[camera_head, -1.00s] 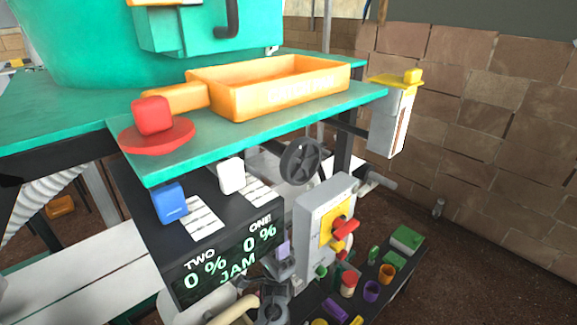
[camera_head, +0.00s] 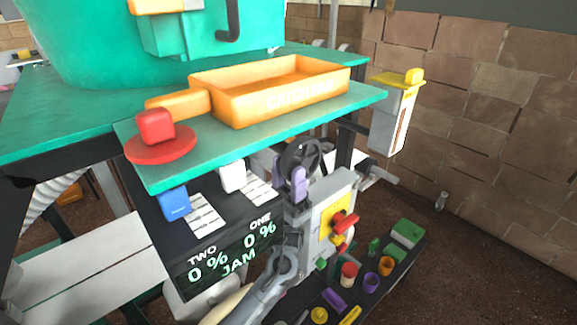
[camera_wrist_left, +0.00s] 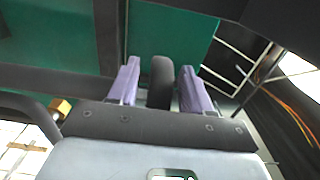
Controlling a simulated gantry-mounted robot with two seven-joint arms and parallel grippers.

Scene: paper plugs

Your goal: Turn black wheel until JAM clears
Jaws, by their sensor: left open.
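The black wheel (camera_head: 301,156) stands upright under the green table edge, above a grey box with a yellow panel. My left gripper (camera_head: 293,180) is at the wheel's lower front and hides part of it. In the left wrist view, the two purple fingers of my left gripper (camera_wrist_left: 161,86) are open, with the wheel's dark rim (camera_wrist_left: 162,80) between them. A gap shows on each side of the rim. My right gripper is not in view.
The grey box with a yellow panel (camera_head: 338,207) and red handles is close to the right of my left arm. A shelf of coloured plugs (camera_head: 372,283) lies below. An orange tray (camera_head: 281,95) and a red button (camera_head: 157,135) sit on the green table above.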

